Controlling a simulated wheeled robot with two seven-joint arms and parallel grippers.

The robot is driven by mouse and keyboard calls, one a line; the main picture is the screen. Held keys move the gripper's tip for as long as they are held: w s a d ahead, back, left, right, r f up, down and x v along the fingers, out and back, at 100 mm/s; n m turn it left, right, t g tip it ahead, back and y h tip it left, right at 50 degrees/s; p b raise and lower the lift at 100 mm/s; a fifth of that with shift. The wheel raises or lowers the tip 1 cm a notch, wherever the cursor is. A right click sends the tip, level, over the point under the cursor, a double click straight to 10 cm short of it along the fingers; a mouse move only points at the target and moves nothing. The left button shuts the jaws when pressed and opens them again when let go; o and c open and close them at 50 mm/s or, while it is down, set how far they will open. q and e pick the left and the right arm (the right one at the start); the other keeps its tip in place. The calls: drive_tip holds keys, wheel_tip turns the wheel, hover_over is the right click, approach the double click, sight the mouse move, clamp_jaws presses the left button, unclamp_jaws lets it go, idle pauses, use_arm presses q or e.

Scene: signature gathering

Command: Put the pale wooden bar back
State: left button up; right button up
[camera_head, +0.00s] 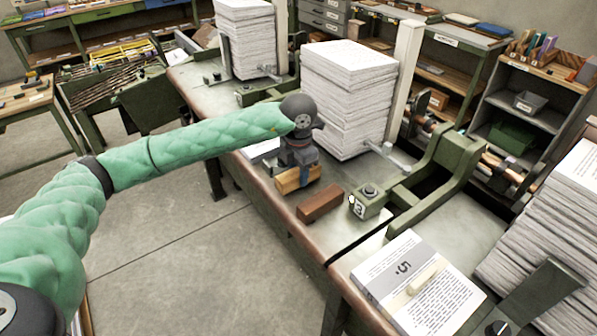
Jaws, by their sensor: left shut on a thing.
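My left gripper (299,164) reaches over the near edge of the long bench, pointing down. It is shut on the pale wooden bar (296,181), a tan block whose lower part shows below the fingers. I cannot tell whether the bar touches the bench top or hangs just above it. A darker reddish-brown wooden bar (320,203) lies on the bench just right of and nearer than the pale bar, with a small gap. My right gripper is not in view.
A tall paper stack (347,95) stands behind the gripper. A green numbered block (369,201) with a knob is right of the brown bar. A printed stack (418,285) with a small cream piece lies nearer. Open floor (190,255) is left of the bench.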

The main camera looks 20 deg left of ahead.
use_arm(q)
drive_tip(key=shift+f, duration=0.55)
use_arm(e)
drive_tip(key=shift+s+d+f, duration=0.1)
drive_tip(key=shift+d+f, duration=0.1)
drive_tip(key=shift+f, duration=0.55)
use_arm(q)
drive_tip(key=shift+f, duration=0.15)
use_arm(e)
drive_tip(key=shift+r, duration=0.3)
use_arm(q)
drive_tip(key=o, duration=1)
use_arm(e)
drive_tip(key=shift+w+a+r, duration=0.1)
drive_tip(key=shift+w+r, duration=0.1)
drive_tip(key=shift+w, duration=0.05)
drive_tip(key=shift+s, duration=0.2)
